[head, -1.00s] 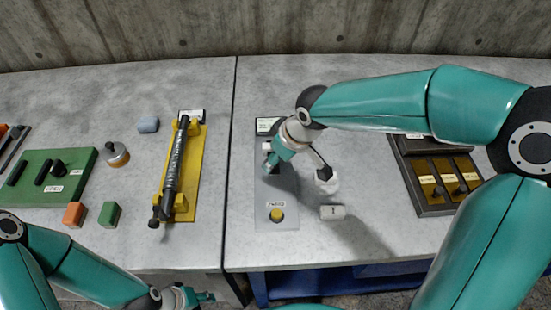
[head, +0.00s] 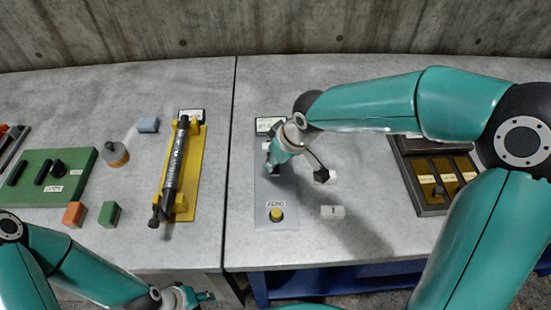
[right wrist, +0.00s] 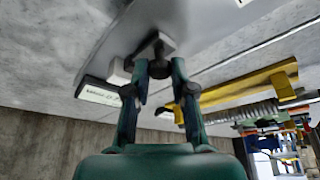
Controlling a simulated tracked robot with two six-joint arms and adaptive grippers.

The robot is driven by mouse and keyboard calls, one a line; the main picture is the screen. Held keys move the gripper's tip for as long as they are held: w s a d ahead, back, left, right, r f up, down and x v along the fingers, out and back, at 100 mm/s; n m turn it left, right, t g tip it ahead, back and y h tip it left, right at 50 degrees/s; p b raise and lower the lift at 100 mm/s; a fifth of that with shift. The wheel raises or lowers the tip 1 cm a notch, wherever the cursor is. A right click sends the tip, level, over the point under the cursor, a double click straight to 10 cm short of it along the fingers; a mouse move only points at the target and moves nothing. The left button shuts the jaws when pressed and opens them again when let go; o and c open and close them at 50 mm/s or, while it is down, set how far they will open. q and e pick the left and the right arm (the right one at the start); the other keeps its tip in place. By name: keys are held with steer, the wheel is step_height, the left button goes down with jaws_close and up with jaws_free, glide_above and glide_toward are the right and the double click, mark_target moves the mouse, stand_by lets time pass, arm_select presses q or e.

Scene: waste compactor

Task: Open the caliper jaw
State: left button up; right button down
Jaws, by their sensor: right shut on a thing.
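In the right wrist view my right gripper (right wrist: 159,70) is shut on a dark grey jaw piece (right wrist: 160,48). A white block (right wrist: 120,72) sits beside that piece, close to the display (right wrist: 98,94). My left gripper (head: 195,297) is at the bottom edge, empty, away from the caliper; its finger gap is unclear.
A dark box with yellow slots (head: 435,205) stands further right, partly behind my right arm. A yellow stand holding a dark rod (head: 187,204) is to the left. Green and orange cubes and a green tray (head: 85,185) lie further left.

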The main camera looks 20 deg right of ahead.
steer(key=shift+s+a+f+b, duration=0.15)
steer(key=shift+s+b, duration=0.25)
steer(key=shift+b, duration=0.1)
steer(key=shift+s+a+b, duration=0.15)
steer(key=shift+s+b, duration=0.25)
steer(key=shift+s, duration=0.4)
steer(key=shift+r, duration=0.25)
steer(key=c, duration=1)
jaws_free()
steer(key=v, duration=1.1)
steer(key=shift+r, duration=0.4)
